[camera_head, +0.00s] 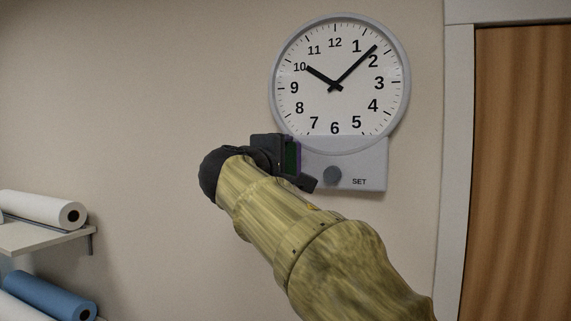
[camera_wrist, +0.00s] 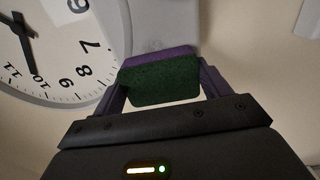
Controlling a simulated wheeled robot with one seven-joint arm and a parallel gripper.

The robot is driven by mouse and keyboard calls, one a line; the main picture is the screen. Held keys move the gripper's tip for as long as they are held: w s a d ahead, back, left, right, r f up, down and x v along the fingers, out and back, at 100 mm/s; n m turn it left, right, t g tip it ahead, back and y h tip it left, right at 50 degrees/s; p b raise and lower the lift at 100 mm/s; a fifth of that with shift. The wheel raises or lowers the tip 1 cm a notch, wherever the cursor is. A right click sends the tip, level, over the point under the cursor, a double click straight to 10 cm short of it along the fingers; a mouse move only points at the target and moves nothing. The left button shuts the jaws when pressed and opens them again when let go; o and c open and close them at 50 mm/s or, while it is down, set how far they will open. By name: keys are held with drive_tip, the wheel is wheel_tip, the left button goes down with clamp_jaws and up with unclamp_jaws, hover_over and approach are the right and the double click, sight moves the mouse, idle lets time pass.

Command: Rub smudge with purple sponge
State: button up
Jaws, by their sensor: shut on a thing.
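My gripper (camera_wrist: 163,82) is shut on a sponge (camera_wrist: 160,86) with a dark green face and a purple layer. The sponge sits between the two purple fingers in the wrist view. In the head view my gripper (camera_head: 291,160) is at the left edge of the pale panel (camera_head: 355,160) below the wall clock, and a green and purple strip of the sponge shows there. I cannot tell whether the sponge touches the panel.
A round white clock (camera_head: 335,100) hangs on the beige wall above the panel. The panel has a grey knob (camera_head: 332,176) and the word SET. A wooden door (camera_head: 520,170) with a pale frame is at right. A shelf (camera_head: 40,238) with paper rolls is at lower left.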

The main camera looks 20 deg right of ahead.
sight(310, 162)
drive_tip(key=shift+b+v, duration=1.05)
drive_tip(key=shift+v, duration=1.9)
drive_tip(key=b+v, duration=0.1)
drive_tip(key=v, duration=0.2)
drive_tip(key=shift+w+d, duration=0.1)
drive_tip(key=x, duration=0.6)
drive_tip(key=shift+w+d+p, duration=0.25)
drive_tip(key=shift+w+p, duration=0.05)
drive_tip(key=shift+p, duration=0.15)
drive_tip(key=shift+x, duration=1)
drive_tip(key=shift+s+d+b, duration=0.3)
drive_tip(key=shift+s+d, duration=0.3)
drive_tip(key=shift+d, duration=0.2)
drive_tip(key=shift+s+d+b, duration=0.25)
drive_tip(key=shift+s+d, duration=0.4)
drive_tip(key=shift+d, duration=0.15)
